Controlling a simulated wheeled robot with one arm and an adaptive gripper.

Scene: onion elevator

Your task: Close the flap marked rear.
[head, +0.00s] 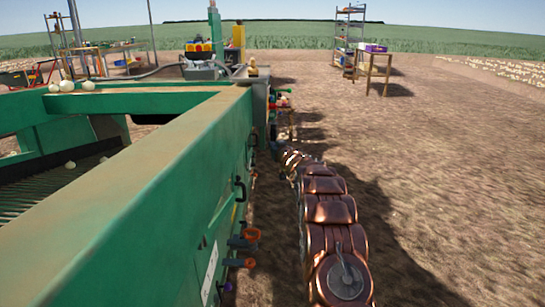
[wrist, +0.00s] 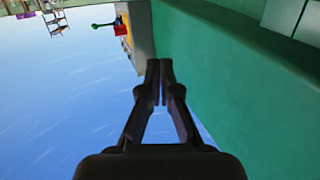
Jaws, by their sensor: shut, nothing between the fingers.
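My gripper (wrist: 161,82) is shut and empty, its two dark fingertips together in the middle of the wrist view. It is close to a green wall (wrist: 225,85) of the machine, which fills the right of that view; I cannot tell whether they touch. The green machine (head: 200,145) fills the left of the head view, and my arm reaches away along its right side. I cannot make out the gripper in the head view. No flap with a readable rear mark shows in either view. White plates (wrist: 283,15) sit on the green at the wrist view's top right.
Black handles (head: 239,189) and orange knobs (head: 251,234) stick out from the machine's side near my arm. A red and green fitting (head: 282,96) is at its far end. A small table (head: 378,56) and a shelf (head: 348,35) stand far back. The ground at right is open.

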